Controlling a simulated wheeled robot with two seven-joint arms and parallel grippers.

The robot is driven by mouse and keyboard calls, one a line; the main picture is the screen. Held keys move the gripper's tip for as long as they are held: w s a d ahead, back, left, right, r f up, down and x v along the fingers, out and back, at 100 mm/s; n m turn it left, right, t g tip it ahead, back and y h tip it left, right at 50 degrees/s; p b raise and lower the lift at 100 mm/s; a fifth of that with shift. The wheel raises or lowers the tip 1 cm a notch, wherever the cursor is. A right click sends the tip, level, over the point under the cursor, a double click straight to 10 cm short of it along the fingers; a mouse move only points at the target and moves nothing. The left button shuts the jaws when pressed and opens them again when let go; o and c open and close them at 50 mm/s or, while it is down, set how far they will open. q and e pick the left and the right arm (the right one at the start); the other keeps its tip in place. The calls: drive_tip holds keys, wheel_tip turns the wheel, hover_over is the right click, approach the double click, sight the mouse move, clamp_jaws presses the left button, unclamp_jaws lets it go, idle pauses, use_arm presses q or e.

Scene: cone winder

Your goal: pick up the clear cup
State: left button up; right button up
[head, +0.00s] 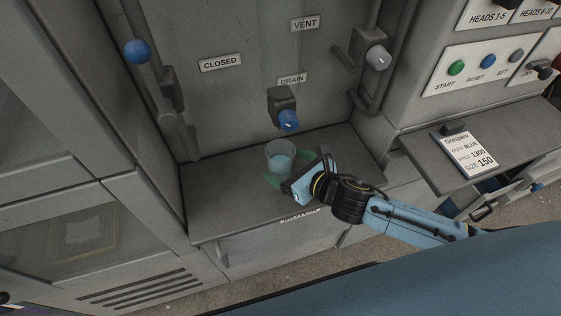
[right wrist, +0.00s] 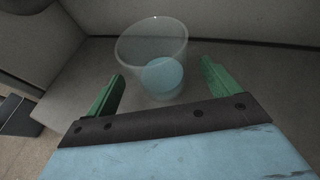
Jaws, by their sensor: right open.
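The clear cup (head: 281,158) stands upright on the grey ledge (head: 222,207) below the DRAIN label. It shows a light blue content or base inside. In the right wrist view the cup (right wrist: 150,52) is just beyond and between the two green fingertips. My right gripper (head: 284,178) is open, its fingers spread at the cup's near side; it also shows in the right wrist view (right wrist: 162,80). I cannot tell whether a finger touches the cup. My left gripper is not in view.
A blue drain knob (head: 288,121) juts out above and behind the cup. A blue ball handle (head: 137,51) and a grey knob (head: 375,57) are higher on the panel. A shelf with a card (head: 469,151) stands at right. The ledge left of the cup is clear.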

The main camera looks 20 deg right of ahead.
sight(272, 156)
drive_tip(key=x, duration=0.3)
drive_tip(key=shift+w+a, duration=0.1)
drive_tip(key=shift+w, duration=0.1)
drive_tip(key=shift+c, duration=0.3)
drive_tip(key=c, duration=1.1)
drive_tip(key=shift+r, duration=0.1)
